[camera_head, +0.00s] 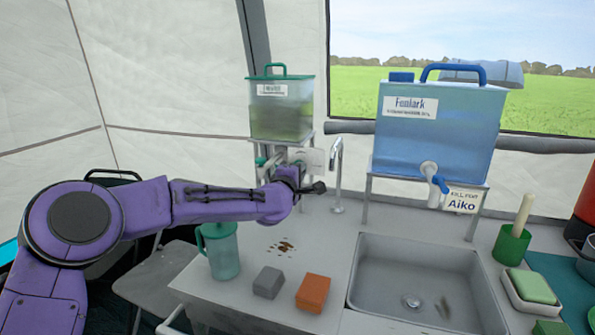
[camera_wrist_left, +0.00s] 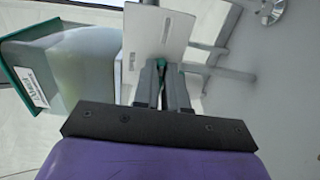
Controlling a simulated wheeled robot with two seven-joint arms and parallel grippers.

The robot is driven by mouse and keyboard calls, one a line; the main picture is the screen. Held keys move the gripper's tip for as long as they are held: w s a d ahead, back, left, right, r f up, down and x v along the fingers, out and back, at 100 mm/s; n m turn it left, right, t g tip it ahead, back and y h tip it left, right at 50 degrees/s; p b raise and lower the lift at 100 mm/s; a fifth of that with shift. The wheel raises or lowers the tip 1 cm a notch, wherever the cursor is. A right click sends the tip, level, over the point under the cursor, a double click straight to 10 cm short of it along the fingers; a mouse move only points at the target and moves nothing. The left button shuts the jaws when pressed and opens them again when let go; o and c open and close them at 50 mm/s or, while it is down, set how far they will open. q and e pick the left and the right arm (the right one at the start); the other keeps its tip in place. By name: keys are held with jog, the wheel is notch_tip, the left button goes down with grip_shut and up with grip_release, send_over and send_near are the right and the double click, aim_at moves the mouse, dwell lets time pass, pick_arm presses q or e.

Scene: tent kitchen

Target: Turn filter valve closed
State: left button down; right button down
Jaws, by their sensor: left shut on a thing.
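The filter tank (camera_head: 282,112) with murky greenish liquid and a green lid stands on a raised stand at the back of the counter; it also shows tilted in the left wrist view (camera_wrist_left: 75,65). My left gripper (camera_head: 284,166) reaches to the front of its stand, just below the tank. My right gripper is not in view.
A blue water tank (camera_head: 437,125) with a blue-handled tap stands at the right. A tall metal faucet (camera_head: 338,178) is just right of my gripper. A green pitcher (camera_head: 222,255), grey and orange blocks (camera_head: 313,293) and a sink (camera_head: 415,275) are nearer.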

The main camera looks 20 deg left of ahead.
pick_arm(q)
jog(key=shift+f, duration=0.15)
dwell(0.3)
jog(key=c, duration=1.2)
grip_release()
jog(key=s+b, duration=0.1)
jog(key=s, duration=0.9)
jog(key=shift+s+a+b, duration=0.15)
jog(key=shift+s+b, duration=0.15)
jog(key=shift+b, duration=0.1)
